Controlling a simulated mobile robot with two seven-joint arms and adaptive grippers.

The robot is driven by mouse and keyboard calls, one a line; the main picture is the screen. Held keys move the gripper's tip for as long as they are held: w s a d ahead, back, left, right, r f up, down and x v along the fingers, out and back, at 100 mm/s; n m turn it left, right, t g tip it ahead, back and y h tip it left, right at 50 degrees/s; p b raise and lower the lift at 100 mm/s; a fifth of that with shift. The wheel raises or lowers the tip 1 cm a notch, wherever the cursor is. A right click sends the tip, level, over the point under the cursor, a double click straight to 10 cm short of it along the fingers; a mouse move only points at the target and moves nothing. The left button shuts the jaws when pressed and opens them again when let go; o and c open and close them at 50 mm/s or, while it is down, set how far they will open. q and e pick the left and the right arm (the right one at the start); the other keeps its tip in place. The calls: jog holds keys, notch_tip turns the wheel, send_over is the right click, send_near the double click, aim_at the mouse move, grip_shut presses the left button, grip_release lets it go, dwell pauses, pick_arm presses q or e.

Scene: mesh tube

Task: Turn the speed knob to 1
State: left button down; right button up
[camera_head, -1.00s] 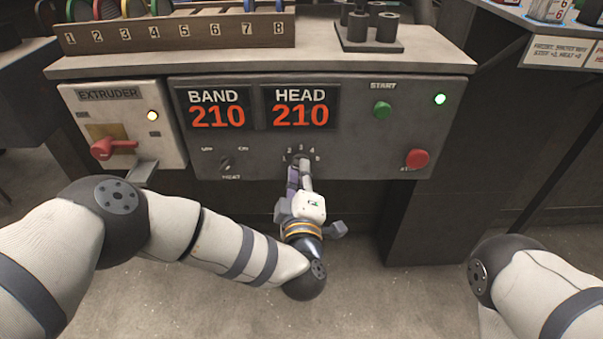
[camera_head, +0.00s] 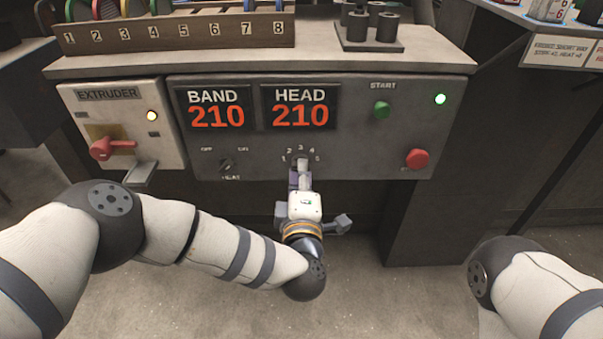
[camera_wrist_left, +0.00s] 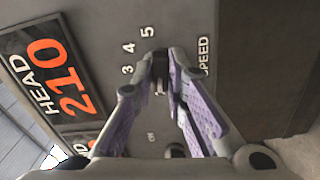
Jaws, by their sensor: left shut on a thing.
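The speed knob (camera_head: 301,164) is on the grey panel (camera_head: 350,150), below an arc of numbers 1 to 5. In the head view it is mostly hidden by my left gripper (camera_head: 302,171), which comes up from below. In the left wrist view the left gripper (camera_wrist_left: 161,60) has its two fingertips on either side of the dark knob (camera_wrist_left: 161,68), shut on it. The 3, 4, 5 and the word SPEED show beside the fingers. The knob's pointer is hidden, so I cannot tell its setting. My right gripper is out of view.
A smaller off/on knob (camera_head: 226,164) sits left of the speed knob. A green start button (camera_head: 382,109) and red button (camera_head: 417,158) are to the right. A red extruder lever (camera_head: 112,148) is at left. BAND (camera_head: 216,108) and HEAD (camera_head: 300,107) displays read 210.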

pick_arm(q)
jog(key=c, duration=1.6)
grip_release()
jog(key=s, duration=1.2)
